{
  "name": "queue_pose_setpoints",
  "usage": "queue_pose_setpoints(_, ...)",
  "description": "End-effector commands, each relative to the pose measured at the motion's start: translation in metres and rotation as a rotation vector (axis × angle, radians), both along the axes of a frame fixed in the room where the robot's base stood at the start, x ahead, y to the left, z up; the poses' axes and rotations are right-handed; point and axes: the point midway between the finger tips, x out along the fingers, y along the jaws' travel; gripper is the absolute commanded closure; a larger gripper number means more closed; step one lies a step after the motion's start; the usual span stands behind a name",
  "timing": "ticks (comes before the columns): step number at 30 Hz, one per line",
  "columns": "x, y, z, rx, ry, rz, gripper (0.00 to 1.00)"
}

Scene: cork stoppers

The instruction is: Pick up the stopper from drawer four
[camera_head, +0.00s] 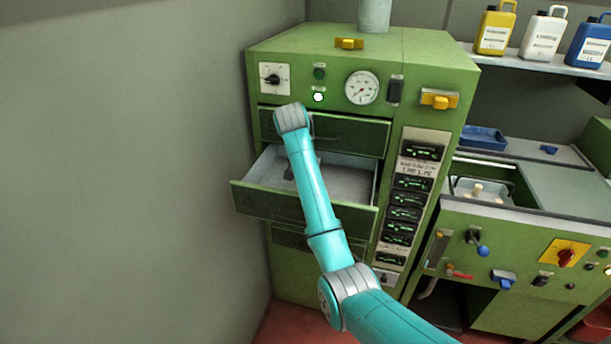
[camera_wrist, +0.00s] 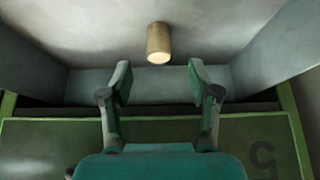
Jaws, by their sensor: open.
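In the wrist view, a tan cork stopper (camera_wrist: 158,38) is on the grey floor of an open drawer (camera_wrist: 215,30), its pale round end toward the camera. I cannot tell whether it stands or lies. My gripper (camera_wrist: 160,80) is open and empty, its two fingertips apart from the stopper and on either side of its line. In the head view, the open drawer (camera_head: 345,182) sticks out of the green cabinet below a nearly closed one. My arm hides part of it, and my gripper shows only as a dark shape inside. The stopper is not visible there.
A grey wall (camera_head: 130,170) stands left of the cabinet (camera_head: 300,55). At right are a tub with pale pieces (camera_head: 478,190) and a blue tray (camera_head: 482,138).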

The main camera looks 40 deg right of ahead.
Motion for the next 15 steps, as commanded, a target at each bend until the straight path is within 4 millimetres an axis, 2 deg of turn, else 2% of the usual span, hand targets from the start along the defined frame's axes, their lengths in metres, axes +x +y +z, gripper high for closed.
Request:
queue_pose_setpoints(8, 0.006, -0.008, -0.019, 0.001, 0.002, -0.002, 0.39)
queue_pose_setpoints(15, 0.016, -0.021, -0.048, 0.0, 0.003, 0.0, 0.39)
